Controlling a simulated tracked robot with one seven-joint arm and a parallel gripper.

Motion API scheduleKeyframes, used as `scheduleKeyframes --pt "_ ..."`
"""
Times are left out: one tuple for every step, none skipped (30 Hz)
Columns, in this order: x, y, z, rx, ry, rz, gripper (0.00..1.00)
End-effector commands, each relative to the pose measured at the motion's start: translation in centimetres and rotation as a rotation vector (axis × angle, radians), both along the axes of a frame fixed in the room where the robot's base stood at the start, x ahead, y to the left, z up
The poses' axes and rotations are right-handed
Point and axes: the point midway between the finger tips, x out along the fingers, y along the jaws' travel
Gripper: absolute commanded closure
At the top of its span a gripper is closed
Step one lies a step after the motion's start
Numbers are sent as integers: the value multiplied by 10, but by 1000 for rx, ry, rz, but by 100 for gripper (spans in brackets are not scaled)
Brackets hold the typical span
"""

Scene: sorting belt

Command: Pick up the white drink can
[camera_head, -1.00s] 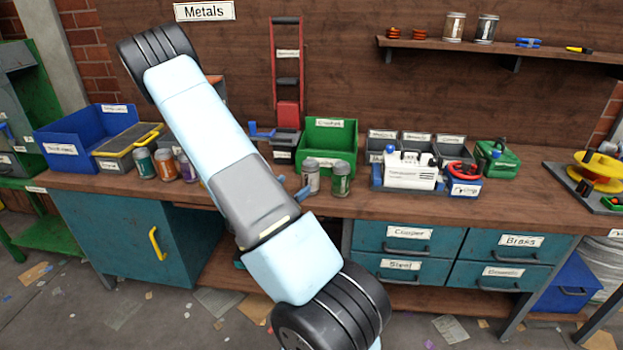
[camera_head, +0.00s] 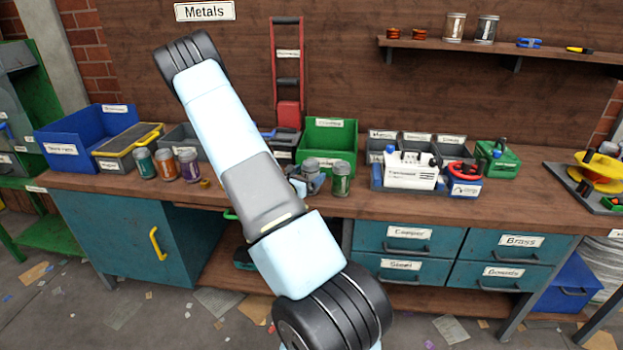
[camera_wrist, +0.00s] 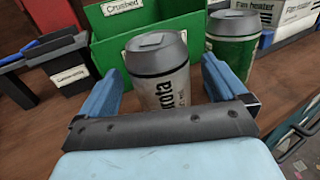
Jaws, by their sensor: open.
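The white drink can (camera_wrist: 160,80) stands upright on the bench in the wrist view, with a grey top and dark lettering on its side. My gripper (camera_wrist: 170,90) is open, with one blue finger on each side of the can. I cannot tell whether either finger touches it. The can's lower part is hidden behind the gripper's dark edge. In the head view the can (camera_head: 311,166) shows only its upper part behind my gripper (camera_head: 308,184).
A green can (camera_head: 341,178) stands close on the right. The green "Crushed" bin (camera_head: 328,148) is right behind. Several coloured cans, including an orange one (camera_head: 166,165), stand to the left.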

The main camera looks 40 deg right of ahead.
Motion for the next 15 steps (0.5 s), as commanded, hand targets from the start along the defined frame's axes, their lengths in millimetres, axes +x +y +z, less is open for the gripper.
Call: scheduleKeyframes --pt "2 -7 0 -1 -1 -1 1" --pt "4 -11 -1 -1 -1 -1 1" --pt "5 -16 -1 -1 -1 -2 1" --pt "7 -20 -1 -2 -2 -3 1" --pt "8 -24 -1 -1 -2 -2 1" --pt "9 -29 -1 -2 -2 -2 1" --pt "10 -33 -1 -2 -2 -2 1" --pt "11 -35 -1 -1 -1 -2 1" --pt "12 -38 -2 -1 -1 -2 1" --pt "12 -39 -2 -1 -1 -1 1" --pt "13 -39 -2 -1 -1 -1 1" --pt "13 -39 -2 0 -1 -1 1" --pt "13 -39 -2 0 -1 -1 1" --pt "13 -39 -2 0 0 -1 1" --pt "13 -39 -2 0 0 -1 1"
